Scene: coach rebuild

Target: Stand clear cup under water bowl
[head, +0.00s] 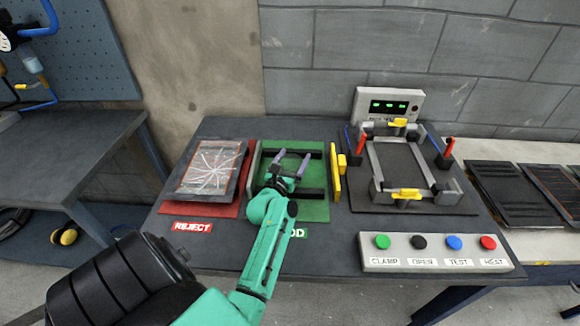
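I make out no clear cup in the head view. A bluish, bowl-like part (33,64) hangs at the far left edge, among blue pipes and a round gauge; it may be the water bowl, but it is small and partly cut off. My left gripper (290,160) is over the green tray (316,211) at the middle of the bench, far to the right of that part. Its two grey-purple fingers are spread apart with nothing visible between them. My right gripper is not in view.
A cracked panel (211,169) lies on the red REJECT tray (203,209). A clamp fixture (403,165) with yellow clamps stands at right, behind a button box (437,254). A dark side table (60,150) stands at left. Dark panels (512,192) lie on the right table.

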